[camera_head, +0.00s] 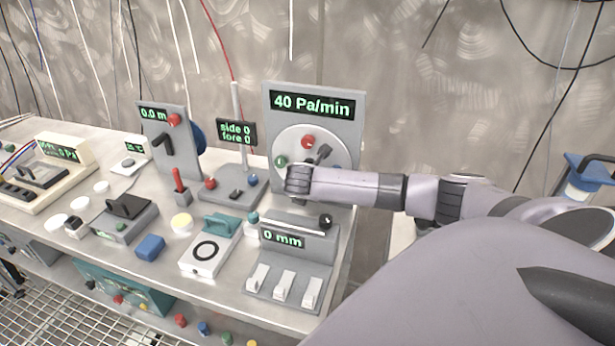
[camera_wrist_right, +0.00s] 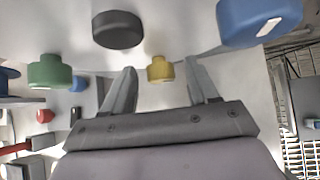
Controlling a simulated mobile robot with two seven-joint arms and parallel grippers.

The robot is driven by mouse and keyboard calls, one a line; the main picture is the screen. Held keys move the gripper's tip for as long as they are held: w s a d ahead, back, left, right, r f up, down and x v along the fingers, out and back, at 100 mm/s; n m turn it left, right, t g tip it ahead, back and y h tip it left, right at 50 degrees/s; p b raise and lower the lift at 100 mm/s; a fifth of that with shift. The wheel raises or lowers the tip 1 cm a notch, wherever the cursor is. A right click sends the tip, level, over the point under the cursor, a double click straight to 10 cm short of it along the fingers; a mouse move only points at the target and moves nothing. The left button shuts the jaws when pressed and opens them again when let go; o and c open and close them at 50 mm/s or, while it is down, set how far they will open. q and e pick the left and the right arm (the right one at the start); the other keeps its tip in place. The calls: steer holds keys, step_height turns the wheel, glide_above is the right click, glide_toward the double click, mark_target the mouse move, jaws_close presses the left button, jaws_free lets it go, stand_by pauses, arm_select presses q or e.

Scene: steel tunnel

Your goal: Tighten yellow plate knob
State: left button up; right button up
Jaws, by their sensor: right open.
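The grey panel (camera_head: 345,195) reads "40 Pa/min" and carries a pale round plate (camera_head: 290,140). A red knob (camera_head: 308,141) is at the plate's top and a green knob (camera_head: 281,161) at its left. My right arm reaches in from the right, and its gripper (camera_head: 322,153) is at the plate. In the right wrist view the yellow knob (camera_wrist_right: 160,69) appears between the open fingers of my right gripper (camera_wrist_right: 161,76), with no visible grip on it. A green knob (camera_wrist_right: 50,72), a black disc (camera_wrist_right: 117,30) and a blue knob (camera_wrist_right: 248,22) surround it. The yellow knob is hidden in the head view. My left gripper is out of view.
The "0 mm" box (camera_head: 290,255) with white switches stands in front of the panel. A small stand with a "side 0, fore 0" display (camera_head: 236,132) is left of it. Other devices crowd the bench further left. A metal wall is behind.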

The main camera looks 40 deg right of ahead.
steer(key=shift+d+f, duration=0.1)
steer(key=c, duration=1)
steer(key=shift+s+d+f+m+t+y, duration=0.15)
steer(key=shift+m+t+y, duration=0.2)
steer(key=shift+t, duration=0.35)
steer(key=shift+c, duration=0.2)
steer(key=shift+m+t+y, duration=0.25)
steer(key=shift+m+t, duration=0.3)
steer(key=shift+t, duration=0.25)
steer(key=o, duration=1)
steer(key=shift+o, duration=0.2)
